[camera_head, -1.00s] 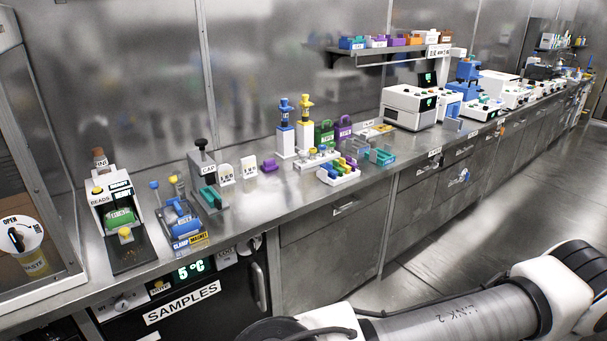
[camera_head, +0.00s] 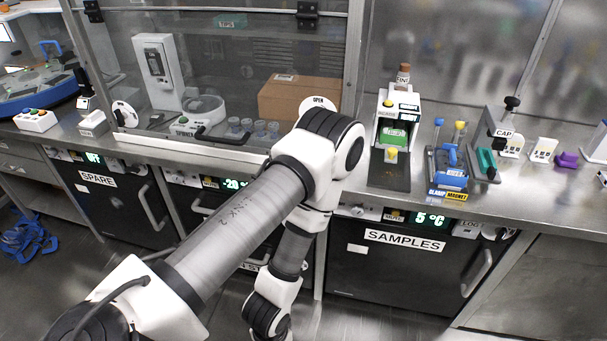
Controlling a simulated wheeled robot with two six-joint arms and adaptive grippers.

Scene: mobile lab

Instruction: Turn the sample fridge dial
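The sample fridge (camera_head: 385,270) is the black-fronted unit under the bench, right of centre, with a white "SAMPLES" label (camera_head: 404,241). Its green display (camera_head: 430,219) reads 5 °C. A pale control panel with the small dial (camera_head: 357,211) sits at the fridge's upper left, just right of my arm; the dial's setting is too small to read. My other gripper is not in view either.
Other fridges stand to the left, one labelled "SPARE" (camera_head: 97,178) and one showing -20 (camera_head: 232,184). The samples fridge has a vertical handle (camera_head: 477,272) on its right.

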